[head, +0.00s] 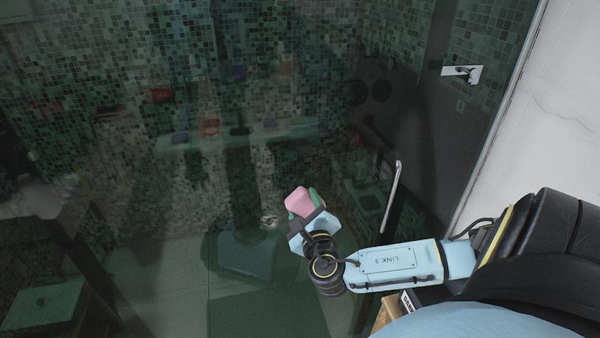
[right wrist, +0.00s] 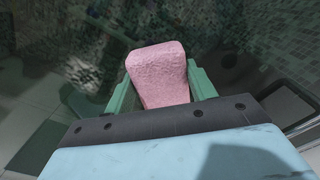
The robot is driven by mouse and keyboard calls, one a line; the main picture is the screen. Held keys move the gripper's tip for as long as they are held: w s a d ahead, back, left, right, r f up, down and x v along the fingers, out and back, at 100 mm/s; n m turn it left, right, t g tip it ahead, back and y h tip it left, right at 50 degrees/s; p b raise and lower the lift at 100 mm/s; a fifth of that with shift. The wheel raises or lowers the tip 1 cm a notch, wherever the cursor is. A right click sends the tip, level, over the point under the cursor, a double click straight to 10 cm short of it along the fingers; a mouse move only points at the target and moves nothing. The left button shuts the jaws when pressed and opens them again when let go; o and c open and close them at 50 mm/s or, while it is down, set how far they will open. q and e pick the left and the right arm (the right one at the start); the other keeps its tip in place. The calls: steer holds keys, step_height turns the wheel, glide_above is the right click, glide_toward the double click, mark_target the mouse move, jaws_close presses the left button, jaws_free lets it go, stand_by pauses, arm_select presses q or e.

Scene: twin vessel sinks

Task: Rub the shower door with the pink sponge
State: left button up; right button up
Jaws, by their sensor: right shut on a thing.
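The pink sponge (head: 297,201) is held at the tip of my right gripper (head: 303,206), near the middle of the head view. In the right wrist view the sponge (right wrist: 159,76) sits between the two green fingers of my right gripper (right wrist: 160,88), which is shut on it. The shower door (head: 250,130) is a large dark glass pane filling most of the head view, with reflections on it. The sponge is in front of the glass; I cannot tell whether it touches it. My left gripper is not in view.
A vertical metal door handle (head: 391,196) stands to the right of my right gripper. A chrome fitting (head: 462,73) shows at the upper right, beside a white marble wall (head: 560,100). The glass left of the gripper is free of anything in front.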

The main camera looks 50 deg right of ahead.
steer(key=v, duration=0.6)
stand_by(0.4)
steer(key=v, duration=0.3)
stand_by(0.4)
steer(key=shift+f, duration=0.1)
